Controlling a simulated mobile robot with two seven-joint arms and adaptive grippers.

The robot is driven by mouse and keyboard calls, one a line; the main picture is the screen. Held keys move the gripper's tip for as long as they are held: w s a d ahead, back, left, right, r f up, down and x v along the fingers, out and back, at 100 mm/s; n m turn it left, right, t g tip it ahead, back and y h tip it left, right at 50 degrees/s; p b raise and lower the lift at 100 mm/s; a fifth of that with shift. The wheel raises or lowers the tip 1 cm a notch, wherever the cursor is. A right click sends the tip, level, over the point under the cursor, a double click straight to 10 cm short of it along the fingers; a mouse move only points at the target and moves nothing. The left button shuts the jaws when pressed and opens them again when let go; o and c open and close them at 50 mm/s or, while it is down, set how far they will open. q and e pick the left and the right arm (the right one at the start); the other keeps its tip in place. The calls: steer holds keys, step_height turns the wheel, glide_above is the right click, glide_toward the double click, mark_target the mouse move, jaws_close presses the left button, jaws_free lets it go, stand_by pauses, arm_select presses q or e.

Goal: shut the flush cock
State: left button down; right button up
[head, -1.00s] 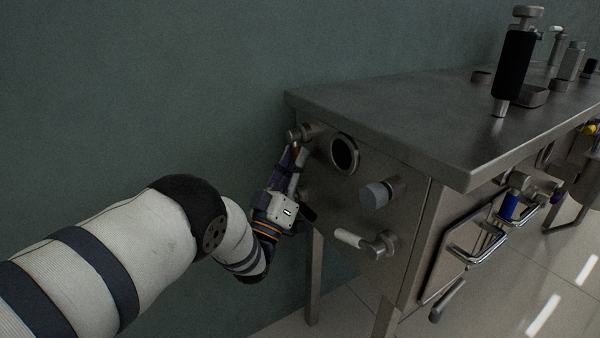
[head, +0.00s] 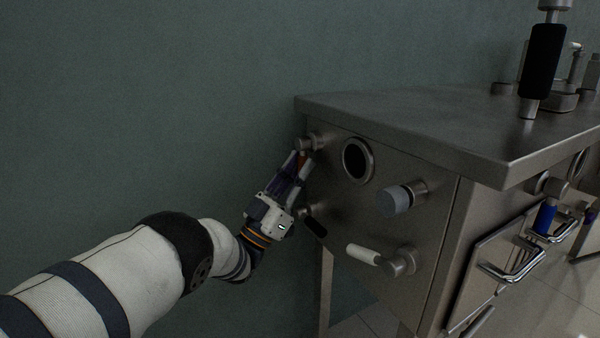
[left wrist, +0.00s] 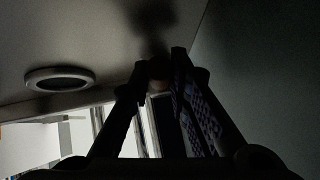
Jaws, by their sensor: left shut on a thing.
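A steel cock body (head: 308,142) sticks out at the upper left of the cabinet's end panel. Its reddish-brown handle (head: 302,158) points down from it; I see no label to confirm it as the flush cock. My left gripper (head: 300,161) reaches up from below and is shut on this handle, its fingers on either side and hiding most of it. In the dark left wrist view the fingertips (left wrist: 157,72) come close around a dim brownish piece (left wrist: 158,86). My right gripper is not in view.
The steel top (head: 400,120) overhangs the panel. The green wall (head: 150,100) is behind.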

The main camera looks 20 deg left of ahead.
arm_select(q)
steer(key=shift+r, duration=0.1)
steer(key=c, duration=1.5)
jaws_free()
steer(key=v, duration=1.2)
